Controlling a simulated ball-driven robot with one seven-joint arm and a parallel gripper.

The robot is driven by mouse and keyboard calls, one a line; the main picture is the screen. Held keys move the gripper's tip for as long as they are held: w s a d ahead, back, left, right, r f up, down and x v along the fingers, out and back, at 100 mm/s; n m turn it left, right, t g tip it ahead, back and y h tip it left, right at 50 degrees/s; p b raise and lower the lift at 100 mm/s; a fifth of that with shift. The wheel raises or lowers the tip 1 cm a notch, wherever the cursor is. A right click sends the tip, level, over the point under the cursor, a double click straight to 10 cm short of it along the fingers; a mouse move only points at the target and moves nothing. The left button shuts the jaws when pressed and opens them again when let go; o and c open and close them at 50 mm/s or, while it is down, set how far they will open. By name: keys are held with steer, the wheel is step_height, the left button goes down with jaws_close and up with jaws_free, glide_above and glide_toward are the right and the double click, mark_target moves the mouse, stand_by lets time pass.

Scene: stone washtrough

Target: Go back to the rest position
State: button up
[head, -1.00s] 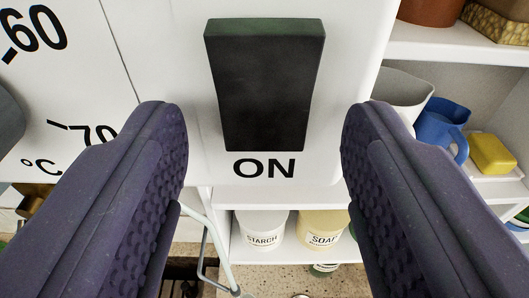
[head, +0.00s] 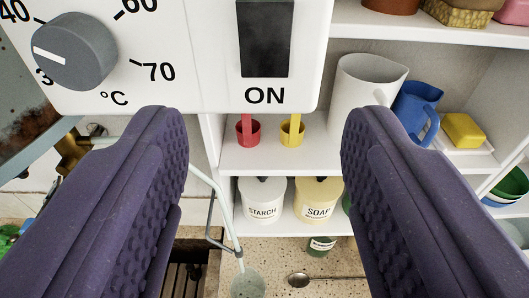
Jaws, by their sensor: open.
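My gripper (head: 264,125) is open and empty, its two purple ridged fingers spread wide at the left and right of the view. Beyond and above it is a white control panel (head: 215,85) with a black rocker switch (head: 264,38) above the word ON. A grey dial (head: 75,50) with a white pointer sits at the panel's left among temperature marks. The fingers appear apart from the switch and panel.
A white shelf unit (head: 225,158) stands behind, holding red (head: 247,132) and yellow (head: 291,132) scoops, a white jug (head: 362,95), a blue jug (head: 415,108), yellow soap (head: 463,129), a starch tub (head: 262,203) and a soap tub (head: 317,203). A spoon (head: 300,280) lies below.

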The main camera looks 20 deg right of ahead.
steer(key=shift+f, duration=0.1)
steer(key=s+a+f+n+y+b, duration=0.1)
steer(key=s+a+y+b, duration=0.1)
steer(key=a+b, duration=0.5)
steer(key=s+a+f+n+y+b, duration=0.1)
steer(key=s+a+b, duration=0.4)
steer(key=b, duration=1.5)
steer(key=a+n+y, duration=0.1)
steer(key=a, duration=0.1)
steer(key=shift+s+a+f+y, duration=0.15)
steer(key=shift+s+a+y, duration=0.15)
steer(key=shift+a, duration=0.1)
